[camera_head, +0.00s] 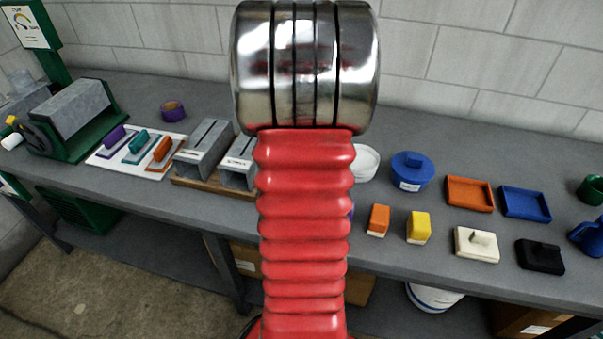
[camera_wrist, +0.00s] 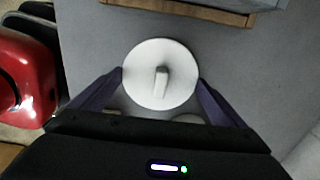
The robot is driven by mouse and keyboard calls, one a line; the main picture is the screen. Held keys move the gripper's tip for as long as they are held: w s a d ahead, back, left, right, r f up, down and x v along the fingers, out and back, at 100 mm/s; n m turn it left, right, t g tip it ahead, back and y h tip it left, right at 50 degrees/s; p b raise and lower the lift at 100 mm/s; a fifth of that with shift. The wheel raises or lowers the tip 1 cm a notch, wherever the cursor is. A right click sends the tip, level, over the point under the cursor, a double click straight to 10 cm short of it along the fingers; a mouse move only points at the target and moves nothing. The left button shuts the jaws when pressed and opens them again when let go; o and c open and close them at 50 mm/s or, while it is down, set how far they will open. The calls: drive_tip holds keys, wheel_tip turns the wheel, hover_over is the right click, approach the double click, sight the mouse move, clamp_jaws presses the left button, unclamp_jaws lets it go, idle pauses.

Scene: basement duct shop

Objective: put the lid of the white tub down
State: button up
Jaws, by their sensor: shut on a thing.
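The white lid (camera_wrist: 143,62) is a round disc with a bar-shaped knob in the middle. My gripper (camera_wrist: 160,76) has its two purple fingers against opposite sides of the lid's rim, shut on it. The grey bench shows around the lid; I cannot tell how high the lid is above it. The white tub (camera_head: 366,163) stands on the bench right of my arm in the head view, partly hidden behind the arm. Its visible top looks open. My gripper and the lid are hidden behind my arm in the head view.
A blue lidded tub (camera_head: 411,172) stands right of the white tub. In front are an orange block (camera_head: 378,221) and a yellow block (camera_head: 419,228). Grey metal duct pieces (camera_head: 205,150) stand on a wooden board left of my arm. Bare bench (camera_wrist: 88,35) shows left of the lid.

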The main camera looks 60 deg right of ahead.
drive_tip(key=shift+f, duration=0.2)
drive_tip(key=shift+f, duration=1.85)
drive_tip(key=shift+f, duration=0.1)
drive_tip(key=o, duration=0.7)
wheel_tip(320, 180, up, 12)
drive_tip(key=shift+r, duration=0.1)
